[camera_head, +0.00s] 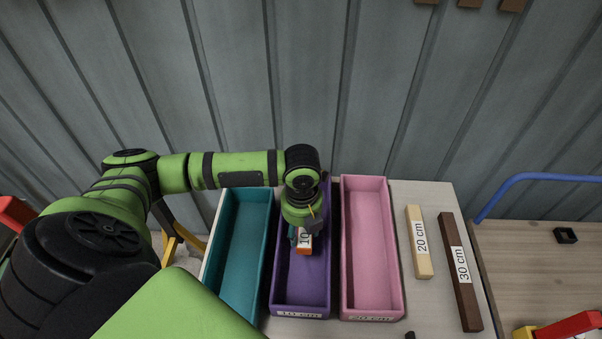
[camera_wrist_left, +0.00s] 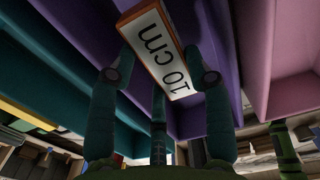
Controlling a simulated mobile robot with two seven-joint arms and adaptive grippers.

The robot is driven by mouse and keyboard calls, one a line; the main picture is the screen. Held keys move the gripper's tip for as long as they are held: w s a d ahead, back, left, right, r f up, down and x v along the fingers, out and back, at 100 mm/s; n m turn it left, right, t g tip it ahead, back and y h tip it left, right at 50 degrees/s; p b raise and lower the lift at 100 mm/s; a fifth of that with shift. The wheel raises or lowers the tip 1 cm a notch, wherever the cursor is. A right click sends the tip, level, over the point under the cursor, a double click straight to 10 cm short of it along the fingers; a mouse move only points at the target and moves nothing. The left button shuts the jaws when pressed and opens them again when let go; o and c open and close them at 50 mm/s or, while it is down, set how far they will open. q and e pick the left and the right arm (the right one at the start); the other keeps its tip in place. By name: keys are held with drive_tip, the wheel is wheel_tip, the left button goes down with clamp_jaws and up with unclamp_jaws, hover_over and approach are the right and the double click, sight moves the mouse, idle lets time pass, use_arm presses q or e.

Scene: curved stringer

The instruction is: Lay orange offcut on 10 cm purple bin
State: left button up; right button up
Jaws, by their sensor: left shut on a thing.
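The orange offcut (camera_head: 304,241) has a white label reading "10 cm" and hangs from my left gripper (camera_head: 300,230) over the purple bin. In the left wrist view the orange offcut (camera_wrist_left: 158,45) sits between the fingers of my left gripper (camera_wrist_left: 163,72), which is shut on it. The purple bin (camera_head: 301,296) is long and open, with a "10 cm" label on its front. It also shows in the left wrist view (camera_wrist_left: 222,25) behind the offcut. I cannot tell whether the offcut touches the bin floor. My right gripper is not in view.
A teal bin (camera_head: 237,245) stands left of the purple bin and a pink bin (camera_head: 370,250) right of it. A pale "20 cm" block (camera_head: 419,255) and a dark "30 cm" block (camera_head: 461,285) lie on the table (camera_head: 442,310) at the right. A corrugated wall (camera_head: 300,90) stands behind.

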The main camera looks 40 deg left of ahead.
sight(301, 237)
use_arm(q)
drive_tip(key=shift+a+f, duration=0.1)
drive_tip(key=shift+f, duration=2.05)
drive_tip(key=o, duration=1.2)
wheel_tip(301, 237, up, 12)
drive_tip(key=shift+r+b, duration=0.2)
drive_tip(key=shift+b, duration=0.1)
